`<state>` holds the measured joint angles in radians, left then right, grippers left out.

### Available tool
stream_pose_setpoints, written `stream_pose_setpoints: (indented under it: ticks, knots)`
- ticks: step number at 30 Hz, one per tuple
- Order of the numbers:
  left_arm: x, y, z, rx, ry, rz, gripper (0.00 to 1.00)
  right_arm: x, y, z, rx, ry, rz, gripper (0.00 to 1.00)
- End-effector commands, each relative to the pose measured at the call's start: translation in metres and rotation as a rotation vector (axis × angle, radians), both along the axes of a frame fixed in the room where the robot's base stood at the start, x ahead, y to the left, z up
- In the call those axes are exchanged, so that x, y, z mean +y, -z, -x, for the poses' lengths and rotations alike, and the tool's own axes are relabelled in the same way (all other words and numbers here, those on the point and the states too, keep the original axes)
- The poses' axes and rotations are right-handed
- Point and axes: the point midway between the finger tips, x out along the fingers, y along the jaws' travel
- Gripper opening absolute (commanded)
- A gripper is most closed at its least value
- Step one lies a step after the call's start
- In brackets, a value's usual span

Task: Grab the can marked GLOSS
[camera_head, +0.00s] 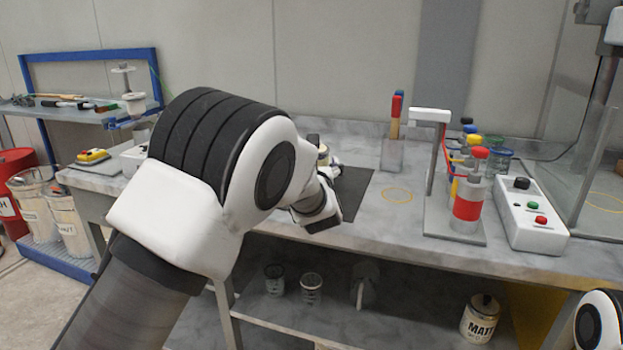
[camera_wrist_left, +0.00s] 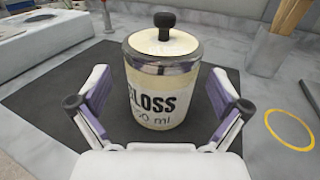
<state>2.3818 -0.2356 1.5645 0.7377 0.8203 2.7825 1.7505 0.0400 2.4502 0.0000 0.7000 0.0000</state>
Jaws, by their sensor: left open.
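The cream can marked GLOSS (camera_wrist_left: 163,82) stands upright on a dark mat (camera_wrist_left: 72,135) in the left wrist view. It has a metal rim and a lid with a black knob. My left gripper (camera_wrist_left: 160,112) is open, with one finger on each side of the can's near part. A gap shows between the fingers and the can. In the head view my left arm hides most of the can (camera_head: 323,155), and my left gripper (camera_head: 328,192) is at the mat (camera_head: 356,190). My right gripper is out of view.
A holder with brush handles (camera_head: 392,152) stands behind the mat. A can marked MATT (camera_head: 480,320) is on the lower shelf. A yellow ring (camera_head: 397,194) marks clear worktop.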

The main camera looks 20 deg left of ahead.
Motion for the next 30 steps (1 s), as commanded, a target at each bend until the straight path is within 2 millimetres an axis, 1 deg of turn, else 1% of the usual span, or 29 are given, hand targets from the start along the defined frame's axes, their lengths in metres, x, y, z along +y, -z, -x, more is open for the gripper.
stream_pose_setpoints:
  ticks: [3,7,9,14,15,17,18,20,21,22,30]
  knots:
    - [0.006,-0.004,-0.02,0.0,-0.001,0.003,1.0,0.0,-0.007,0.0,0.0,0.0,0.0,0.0]
    - [0.013,-0.003,-0.04,0.0,-0.001,0.002,1.0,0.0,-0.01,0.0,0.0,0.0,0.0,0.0]
    - [0.014,-0.003,-0.044,0.0,0.0,0.001,1.0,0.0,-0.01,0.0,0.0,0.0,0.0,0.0]
    - [0.014,-0.003,-0.045,0.0,0.0,0.0,1.0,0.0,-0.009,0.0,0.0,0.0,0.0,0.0]
    - [0.014,-0.003,-0.044,0.0,0.0,0.0,0.93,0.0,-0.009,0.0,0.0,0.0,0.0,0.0]
    - [0.014,-0.003,-0.044,0.0,0.0,0.0,0.72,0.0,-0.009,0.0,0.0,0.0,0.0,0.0]
    - [0.014,-0.003,-0.044,0.0,0.0,0.0,0.57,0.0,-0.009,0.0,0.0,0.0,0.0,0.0]
    - [0.014,-0.002,-0.044,0.0,0.0,0.0,0.36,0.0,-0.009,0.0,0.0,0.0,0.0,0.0]
    - [0.014,-0.002,-0.044,0.0,0.0,0.0,0.22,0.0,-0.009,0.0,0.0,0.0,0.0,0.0]
    - [0.014,-0.002,-0.044,0.0,0.0,0.0,0.13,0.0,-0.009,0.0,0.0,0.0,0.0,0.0]
    - [0.014,-0.004,-0.045,-0.002,0.0,-0.001,0.13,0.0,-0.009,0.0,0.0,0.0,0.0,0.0]
